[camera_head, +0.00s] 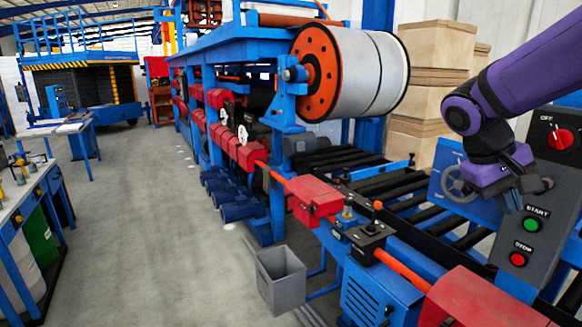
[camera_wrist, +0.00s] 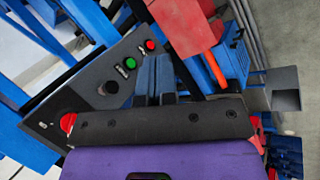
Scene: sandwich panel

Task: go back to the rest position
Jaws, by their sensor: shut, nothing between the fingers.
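My gripper (camera_head: 513,202) is at the right in the head view, at the end of my purple arm, in front of the left side of the grey control panel (camera_head: 556,212). Its two blue-grey fingers (camera_wrist: 155,78) are together and empty in the wrist view. The panel bears a red switch knob (camera_head: 561,139) marked OFF, a green START button (camera_head: 531,225) and a red STOP button (camera_head: 518,259). The wrist view also shows a black knob (camera_wrist: 111,88) on the panel. I cannot tell whether the fingers touch the panel.
A blue plate with a grey handwheel (camera_head: 457,184) stands left of the panel. Red housings (camera_head: 314,200) and a roller conveyor run alongside. A large reel (camera_head: 350,73) hangs above. A grey bin (camera_head: 281,279) stands on the floor. The grey aisle (camera_head: 165,230) at left is clear.

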